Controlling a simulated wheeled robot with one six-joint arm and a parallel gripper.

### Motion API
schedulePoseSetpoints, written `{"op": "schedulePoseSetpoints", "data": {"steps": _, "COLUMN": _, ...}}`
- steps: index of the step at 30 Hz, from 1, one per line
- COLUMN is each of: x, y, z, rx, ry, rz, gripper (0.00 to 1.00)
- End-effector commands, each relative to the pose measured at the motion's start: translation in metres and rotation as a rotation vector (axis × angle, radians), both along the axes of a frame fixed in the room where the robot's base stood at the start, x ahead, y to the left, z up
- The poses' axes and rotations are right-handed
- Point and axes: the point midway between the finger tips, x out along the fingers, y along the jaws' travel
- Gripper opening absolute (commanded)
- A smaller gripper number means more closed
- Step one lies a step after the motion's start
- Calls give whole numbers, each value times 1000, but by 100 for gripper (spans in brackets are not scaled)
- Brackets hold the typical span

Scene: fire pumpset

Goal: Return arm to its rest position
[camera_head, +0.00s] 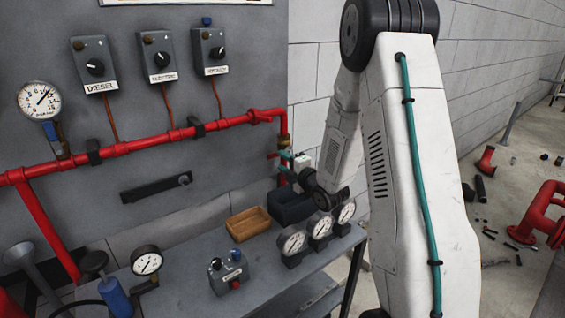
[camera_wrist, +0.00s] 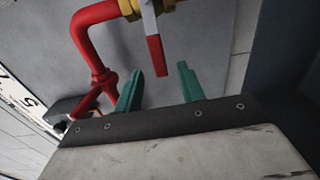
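My white arm (camera_head: 395,140) reaches down on the right of the head view, with its wrist beyond it near the panel's edge. My gripper (camera_head: 283,164) is beside the lower right end of the red pipe. In the wrist view its two green fingers (camera_wrist: 160,88) stand apart with nothing held between them. A valve lever (camera_wrist: 155,55) with a red tip points down just beyond the gap between the fingers. The lever hangs from a brass fitting (camera_wrist: 158,6) on the red pipe (camera_wrist: 90,45). Whether a finger touches the lever cannot be told.
The grey panel (camera_head: 235,75) carries three labelled switch boxes (camera_head: 160,57) and a gauge (camera_head: 39,100). Red pipe parts (camera_head: 540,215) lie on the floor at right.

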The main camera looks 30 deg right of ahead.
Motion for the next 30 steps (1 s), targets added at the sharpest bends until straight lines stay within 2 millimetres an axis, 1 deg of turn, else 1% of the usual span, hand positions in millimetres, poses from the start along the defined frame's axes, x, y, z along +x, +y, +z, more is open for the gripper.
{"op": "schedulePoseSetpoints", "data": {"steps": 8, "x": 0, "y": 0, "z": 0, "rx": 0, "ry": 0, "rz": 0, "gripper": 39}}
{"op": "schedulePoseSetpoints", "data": {"steps": 11, "x": 1, "y": 1, "z": 3, "rx": 7, "ry": 13, "rz": -3, "gripper": 39}}
{"op": "schedulePoseSetpoints", "data": {"steps": 14, "x": 2, "y": 6, "z": 13, "rx": 42, "ry": 68, "rz": -22, "gripper": 39}}
{"op": "schedulePoseSetpoints", "data": {"steps": 16, "x": 1, "y": 11, "z": 25, "rx": 90, "ry": 137, "rz": -51, "gripper": 39}}
{"op": "schedulePoseSetpoints", "data": {"steps": 19, "x": -8, "y": 21, "z": 44, "rx": 192, "ry": 261, "rz": -123, "gripper": 39}}
{"op": "schedulePoseSetpoints", "data": {"steps": 20, "x": -13, "y": 24, "z": 50, "rx": 227, "ry": 300, "rz": -149, "gripper": 39}}
{"op": "schedulePoseSetpoints", "data": {"steps": 23, "x": -35, "y": 35, "z": 66, "rx": 352, "ry": 420, "rz": -246, "gripper": 39}}
{"op": "schedulePoseSetpoints", "data": {"steps": 26, "x": -66, "y": 48, "z": 81, "rx": 487, "ry": 532, "rz": -354, "gripper": 39}}
{"op": "schedulePoseSetpoints", "data": {"steps": 29, "x": -105, "y": 64, "z": 94, "rx": 625, "ry": 636, "rz": -469, "gripper": 39}}
{"op": "schedulePoseSetpoints", "data": {"steps": 30, "x": -123, "y": 71, "z": 99, "rx": 682, "ry": 676, "rz": -517, "gripper": 39}}
